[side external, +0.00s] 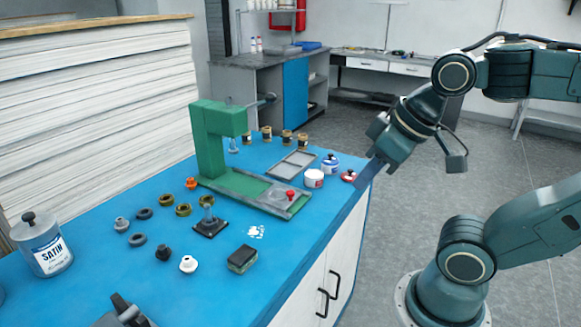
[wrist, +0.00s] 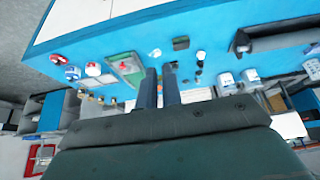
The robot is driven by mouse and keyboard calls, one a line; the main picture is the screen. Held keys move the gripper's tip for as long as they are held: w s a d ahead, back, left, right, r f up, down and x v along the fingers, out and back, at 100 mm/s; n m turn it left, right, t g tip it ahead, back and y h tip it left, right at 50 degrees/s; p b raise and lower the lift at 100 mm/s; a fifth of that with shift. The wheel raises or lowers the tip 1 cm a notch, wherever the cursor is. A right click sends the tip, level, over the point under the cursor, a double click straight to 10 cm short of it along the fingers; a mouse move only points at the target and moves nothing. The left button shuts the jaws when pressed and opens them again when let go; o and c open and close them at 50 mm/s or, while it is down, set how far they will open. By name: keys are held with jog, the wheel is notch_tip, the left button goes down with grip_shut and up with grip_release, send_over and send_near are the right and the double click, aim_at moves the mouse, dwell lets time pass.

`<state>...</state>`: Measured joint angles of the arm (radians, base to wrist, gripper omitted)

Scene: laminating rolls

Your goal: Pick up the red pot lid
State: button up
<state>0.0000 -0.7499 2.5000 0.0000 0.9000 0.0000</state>
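The red pot lid (side external: 349,176), with a dark knob on top, lies on the blue table near its right edge in the side view, beside the white pot with a red label (side external: 314,179). In the wrist view the lid (wrist: 57,60) is small, at the upper left, well to the left of my fingers. My gripper (side external: 364,181) hangs at the table's right edge in the side view, its fingers appearing close to the lid there. In the wrist view my gripper's two fingers (wrist: 160,78) stand apart with nothing visible between them.
A grey tray (side external: 293,164) and a green press (side external: 215,150) stand to the left. Small rings and knobs, a black-topped block (side external: 242,259) and a SATIN can (side external: 43,246) are farther off.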

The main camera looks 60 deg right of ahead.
jog(key=o, duration=1.6)
jog(key=shift+c, duration=0.2)
jog(key=w+d+r+n+g+h, duration=0.1)
jog(key=w+d+r+n+g, duration=0.2)
jog(key=w+d, duration=1.6)
jog(key=d+f+g, duration=0.1)
jog(key=d+f, duration=0.4)
jog(key=d, duration=0.3)
jog(key=s+d+f+n, duration=0.1)
jog(key=d+f, duration=0.4)
jog(key=d, duration=0.3)
jog(key=d+f+n+g+y, duration=0.1)
jog(key=d+f, duration=0.4)
jog(key=d, duration=0.3)
jog(key=shift+s+d+f+g, duration=0.2)
jog(key=shift+d+g, duration=0.1)
jog(key=shift+d, duration=0.1)
